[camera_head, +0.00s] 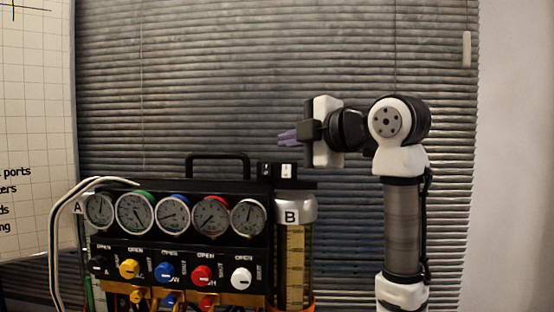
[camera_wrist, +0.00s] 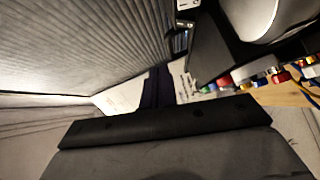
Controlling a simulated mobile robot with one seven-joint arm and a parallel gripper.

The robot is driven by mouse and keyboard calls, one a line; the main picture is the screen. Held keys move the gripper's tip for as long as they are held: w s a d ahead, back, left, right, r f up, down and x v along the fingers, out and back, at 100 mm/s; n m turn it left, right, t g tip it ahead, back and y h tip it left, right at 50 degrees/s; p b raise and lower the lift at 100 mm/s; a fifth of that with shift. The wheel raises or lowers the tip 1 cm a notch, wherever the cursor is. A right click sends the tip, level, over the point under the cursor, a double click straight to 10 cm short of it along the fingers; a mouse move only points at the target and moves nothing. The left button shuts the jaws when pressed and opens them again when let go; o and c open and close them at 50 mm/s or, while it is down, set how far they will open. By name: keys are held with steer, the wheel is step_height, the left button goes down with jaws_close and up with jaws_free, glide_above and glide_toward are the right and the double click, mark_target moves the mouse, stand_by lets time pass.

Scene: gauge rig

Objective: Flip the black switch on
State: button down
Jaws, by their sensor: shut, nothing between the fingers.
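A small black switch box (camera_head: 277,170) with white markings stands on the top right of the gauge rig. It looks like the black switch, but its on or off position is too small to read. The fingers are together and empty, apart from the box. In the wrist view the dark shut fingers (camera_wrist: 158,88) show beyond the black gripper body. I cannot make out the switch clearly there.
The black gauge rig (camera_head: 180,184) has several round gauges, coloured knobs and a top handle (camera_head: 218,157). A clear cylinder marked B (camera_head: 295,250) stands at its right, below my gripper. Blinds (camera_head: 270,60) hang behind. Open air lies left of my fingers.

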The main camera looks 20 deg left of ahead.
steer(key=shift+s+d+r+b, duration=0.1)
steer(key=shift+s+d+r, duration=0.2)
steer(key=shift+d, duration=0.25)
steer(key=shift+s+d+r+b, duration=0.15)
steer(key=shift+d+r, duration=0.15)
steer(key=shift+d, duration=0.25)
steer(key=shift+s+d+r+b, duration=0.1)
steer(key=shift+s+d+r, duration=0.2)
steer(key=shift+d, duration=0.25)
